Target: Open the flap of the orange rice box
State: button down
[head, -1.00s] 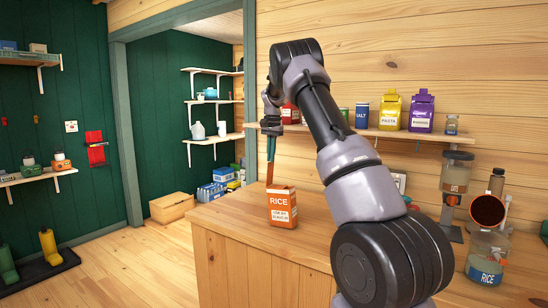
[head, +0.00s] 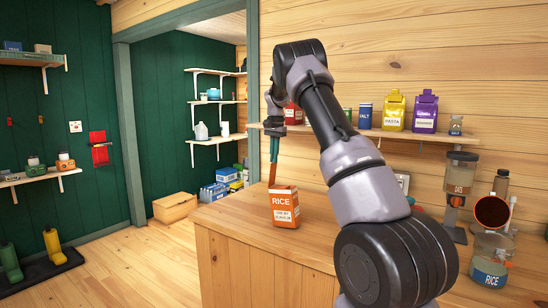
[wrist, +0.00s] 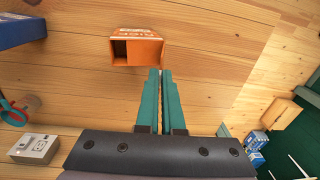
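The orange rice box (head: 285,208) stands upright on the wooden counter, its white label facing the head camera. In the wrist view the box (wrist: 150,52) shows from above, with a dark opening at the left of its top and orange beside it. My gripper (wrist: 160,72) points at the near side of the box, its teal fingers close together with only a thin gap. In the head view my gripper (head: 274,150) is above the box's back left. A thin reddish-brown strip (head: 272,173) runs from the fingers toward the box; I cannot tell whether it is the flap.
The counter (head: 235,218) is clear left of the box. Behind it, a wall shelf (head: 400,134) holds packages, including a yellow pasta bag (head: 394,111). A rice jar (head: 490,262) and other containers stand at the right.

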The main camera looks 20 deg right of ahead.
jog(key=shift+f, duration=0.15)
jog(key=c, duration=1)
grip_release()
jog(key=r, duration=1.1)
jog(key=shift+s+d, duration=0.25)
